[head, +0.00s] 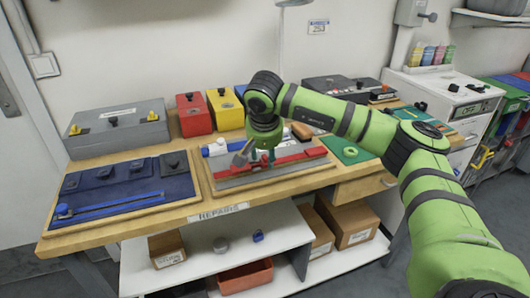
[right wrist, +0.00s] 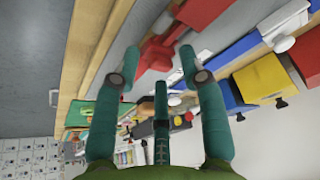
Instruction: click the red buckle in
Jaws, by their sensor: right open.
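A red strap with its red buckle (head: 292,158) lies on the grey board on the wooden bench, in the middle of the head view. In the right wrist view a red buckle part (right wrist: 160,52) shows between and beyond my fingertips. A wider red piece (right wrist: 207,12) is beside it. I cannot tell whether the buckle halves are joined. My right gripper (head: 258,158) points down over the strap's left-middle part. In the right wrist view my right gripper (right wrist: 158,58) is open, with nothing between its fingers. It hides part of the strap in the head view. My left gripper is not in view.
A blue strap (head: 110,204) lies on a dark mat at the left. Red (head: 193,115) and yellow (head: 225,110) boxes and a grey case (head: 118,128) stand behind. A green mat (head: 346,150) lies right of the board. Cardboard boxes (head: 347,220) sit on the lower shelf.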

